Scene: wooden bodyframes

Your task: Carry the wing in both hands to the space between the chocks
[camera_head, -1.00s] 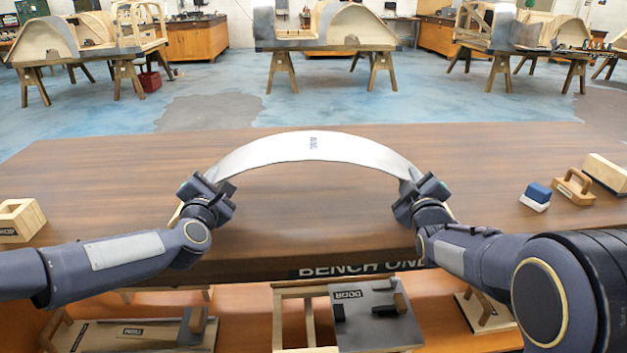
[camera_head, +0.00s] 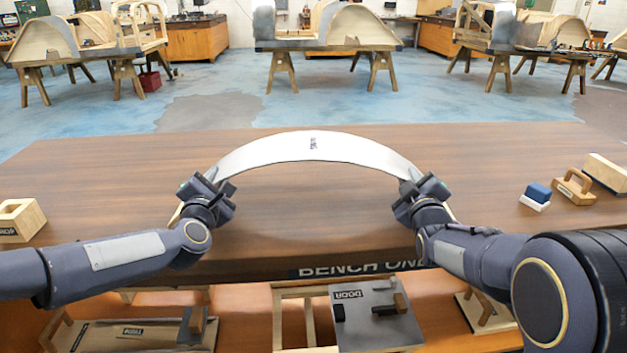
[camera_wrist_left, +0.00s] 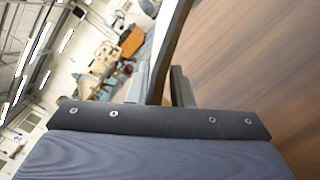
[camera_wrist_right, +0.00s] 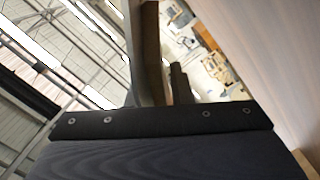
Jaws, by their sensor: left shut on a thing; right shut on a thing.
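The wing (camera_head: 270,150) is a pale silver arched strip with a small dark label at its crown, and it stands like a bow over the bench in the head view. My left gripper (camera_head: 222,187) is shut on its left leg. My right gripper (camera_head: 410,190) is shut on its right leg. The wing's edge also shows between the fingers in the left wrist view (camera_wrist_left: 172,45) and the right wrist view (camera_wrist_right: 148,55). I cannot tell whether the wing touches the bench.
The brown bench (camera_head: 100,175) is clear in its middle. At its right lie a blue-and-white block (camera_head: 537,196), a wooden handled tool (camera_head: 573,188) and a pale wooden block (camera_head: 607,172). A lower shelf holds a grey door panel (camera_head: 375,318). Trestles with bodyframes (camera_head: 365,28) stand beyond.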

